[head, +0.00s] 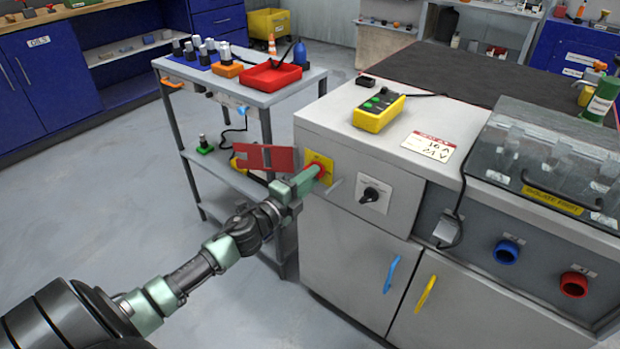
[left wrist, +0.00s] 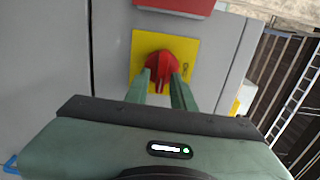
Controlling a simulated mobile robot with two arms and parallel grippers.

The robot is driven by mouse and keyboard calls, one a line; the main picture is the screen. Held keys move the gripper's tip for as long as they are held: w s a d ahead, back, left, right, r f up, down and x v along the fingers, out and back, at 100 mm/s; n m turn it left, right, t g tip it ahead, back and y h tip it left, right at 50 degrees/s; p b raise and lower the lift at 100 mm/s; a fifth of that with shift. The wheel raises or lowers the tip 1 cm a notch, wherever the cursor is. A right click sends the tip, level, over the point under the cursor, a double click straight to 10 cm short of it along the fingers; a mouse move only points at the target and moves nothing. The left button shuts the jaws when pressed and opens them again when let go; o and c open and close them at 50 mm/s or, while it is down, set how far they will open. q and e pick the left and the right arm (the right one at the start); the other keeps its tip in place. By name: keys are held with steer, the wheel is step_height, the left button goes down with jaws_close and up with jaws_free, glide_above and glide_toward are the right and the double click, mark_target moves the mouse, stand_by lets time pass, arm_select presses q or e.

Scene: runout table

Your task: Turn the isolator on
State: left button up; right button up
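The isolator is a red rotary knob (head: 319,170) on a yellow plate (head: 325,158), on the upper left front of the grey cabinet. The knob (left wrist: 160,66) and plate (left wrist: 190,52) also show in the left wrist view, the knob's grip pointing roughly up and down there. My left gripper (head: 311,177) is at the knob. Its two fingers (left wrist: 162,84) lie close on either side of the grip, seemingly closed on it; the tips partly hide it. My right gripper is not in view.
A red plate (head: 265,158) sticks out just left of the isolator. A black rotary switch (head: 371,196) is to its right. A yellow control box (head: 379,111) stands on the cabinet top. A grey trolley (head: 316,76) with a red tray (head: 271,78) stands at left.

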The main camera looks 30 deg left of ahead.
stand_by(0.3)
arm_select(q)
steer(key=s, duration=0.7)
steer(key=shift+s+a, duration=0.35)
steer(key=shift+s, duration=0.05)
